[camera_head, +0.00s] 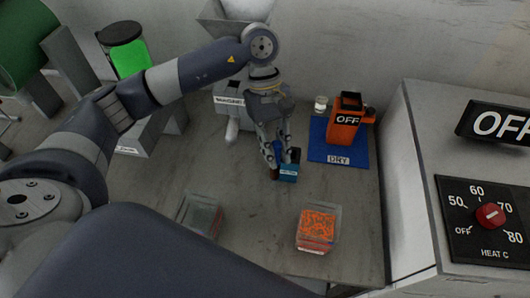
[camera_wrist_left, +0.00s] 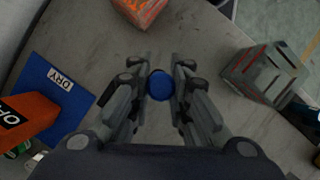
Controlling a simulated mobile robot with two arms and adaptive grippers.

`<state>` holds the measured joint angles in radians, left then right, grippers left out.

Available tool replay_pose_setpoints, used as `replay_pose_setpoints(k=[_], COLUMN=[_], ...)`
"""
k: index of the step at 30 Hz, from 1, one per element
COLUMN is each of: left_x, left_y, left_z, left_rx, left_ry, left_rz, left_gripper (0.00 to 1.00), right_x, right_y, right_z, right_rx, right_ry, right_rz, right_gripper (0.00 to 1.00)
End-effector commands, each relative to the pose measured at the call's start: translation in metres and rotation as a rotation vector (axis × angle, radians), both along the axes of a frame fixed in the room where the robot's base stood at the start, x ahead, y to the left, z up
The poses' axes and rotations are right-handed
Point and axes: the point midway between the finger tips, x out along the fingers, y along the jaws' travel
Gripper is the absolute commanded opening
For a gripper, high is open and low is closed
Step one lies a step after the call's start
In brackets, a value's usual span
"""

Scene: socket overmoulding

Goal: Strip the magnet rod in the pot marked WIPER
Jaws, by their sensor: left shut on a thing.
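My left gripper (camera_head: 281,158) points down over the middle of the table, with its fingers shut on a blue piece (camera_head: 288,173). The piece carries a small pale label that is too small to read. In the left wrist view the blue piece (camera_wrist_left: 160,85) is a round blue face between the fingertips of my left gripper (camera_wrist_left: 160,80). I cannot tell whether it is the magnet rod's grip, and no rod shows below it. No pot with a readable WIPER mark shows. My right gripper is not in view.
A clear bin of orange granules (camera_head: 318,226) and a greyish bin (camera_head: 199,216) stand at the table's front. A blue DRY mat (camera_head: 325,150) lies to the right, with an orange OFF device (camera_head: 344,122) on it. A grey heater cabinet (camera_head: 425,160) borders the right side.

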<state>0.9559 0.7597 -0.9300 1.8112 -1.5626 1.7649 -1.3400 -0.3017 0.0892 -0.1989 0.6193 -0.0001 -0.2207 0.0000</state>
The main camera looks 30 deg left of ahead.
Motion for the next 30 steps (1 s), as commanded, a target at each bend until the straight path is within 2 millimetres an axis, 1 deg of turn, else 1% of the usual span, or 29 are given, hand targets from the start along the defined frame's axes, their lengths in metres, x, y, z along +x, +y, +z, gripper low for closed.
replay_pose_setpoints(k=[1, 3, 9, 15, 18, 21, 24, 30], left_x=[0.006, 0.016, 0.043, 0.067, 0.075, 0.081, 0.084, 0.085], left_y=[-0.003, -0.007, -0.013, -0.012, -0.011, -0.010, -0.008, -0.008], left_z=[0.015, 0.022, 0.045, 0.064, 0.070, 0.074, 0.075, 0.075], left_rx=[-0.005, -0.004, -0.004, -0.002, -0.002, 0.000, 0.000, 0.000], left_ry=[0.001, 0.002, -0.001, 0.000, 0.000, 0.001, 0.002, 0.001], left_rz=[0.101, 0.254, 0.669, 1.022, 1.148, 1.235, 1.284, 1.301], left_gripper=[0.00, 0.00, 0.00, 0.00, 0.00, 0.00, 0.00, 0.00], right_x=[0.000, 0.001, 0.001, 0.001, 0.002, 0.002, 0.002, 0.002], right_y=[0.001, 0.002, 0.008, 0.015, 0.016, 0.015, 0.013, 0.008], right_z=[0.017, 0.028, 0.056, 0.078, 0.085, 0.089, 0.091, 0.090], right_rx=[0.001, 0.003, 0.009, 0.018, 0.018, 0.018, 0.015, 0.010], right_ry=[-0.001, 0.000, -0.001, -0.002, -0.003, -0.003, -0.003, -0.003], right_rz=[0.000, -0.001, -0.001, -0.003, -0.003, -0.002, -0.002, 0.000], right_gripper=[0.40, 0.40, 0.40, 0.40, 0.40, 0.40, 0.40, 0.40])
